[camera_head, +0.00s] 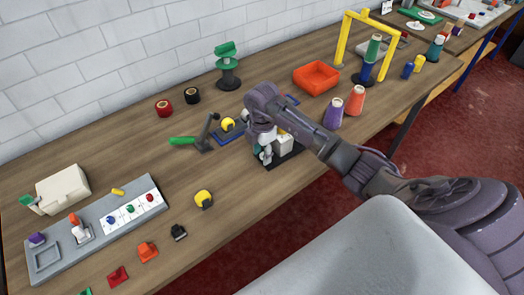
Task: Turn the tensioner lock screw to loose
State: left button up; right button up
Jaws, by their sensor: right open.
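My right gripper (265,155) reaches down over a small machine on a dark base (290,156) in the middle of the table. The machine has a white block (285,145), and my wrist and forearm hide much of it. The gripper is open. I cannot tell whether its fingers touch anything. I cannot make out the tensioner lock screw or its setting; it may be hidden behind the gripper. My left gripper is not in view.
A yellow knob on a blue base (228,125) and a green-handled lever (183,140) stand left of the machine. A grey panel (92,250) lies at left.

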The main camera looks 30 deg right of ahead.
grip_shut()
